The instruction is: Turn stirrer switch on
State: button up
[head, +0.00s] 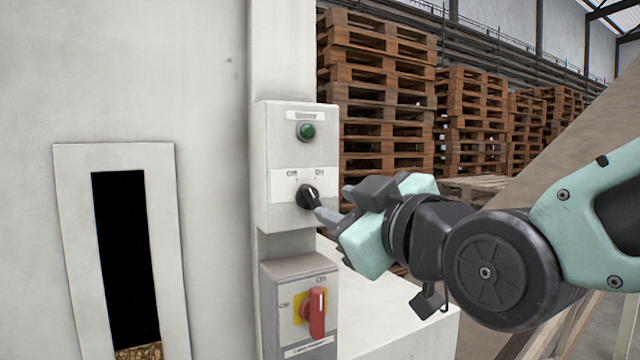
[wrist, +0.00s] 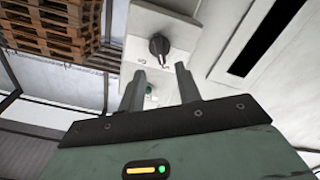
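The stirrer switch appears to be the black rotary knob (head: 308,196) on the upper grey box (head: 285,150), with "Off" and "On" printed above it. Which label it points at is too small to tell. My gripper (head: 332,202) is just right of the knob, with one finger overlapping its lower edge in the head view. In the wrist view my gripper (wrist: 160,71) has its two fingers apart with nothing held, and the knob (wrist: 159,45) shows just beyond the fingertips, between them. Contact cannot be told.
A green round button or lamp (head: 306,131) sits above the knob. A lower box (head: 295,266) carries a red switch handle (head: 317,313) on a yellow plate, close below my gripper. A slotted panel (head: 72,220) is at left. Wooden pallets (head: 385,90) stand behind.

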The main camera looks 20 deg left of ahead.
aim_at(314, 197)
jog(key=p+x, duration=0.1)
jog(key=x, duration=0.3)
jog(key=shift+w+a+r+p, duration=0.1)
jog(key=shift+w+a+p, duration=0.1)
jog(key=shift+p, duration=0.2)
jog(key=shift+p+x, duration=0.3)
jog(key=shift+x, duration=0.5)
jog(key=shift+s, duration=0.1)
grip_shut()
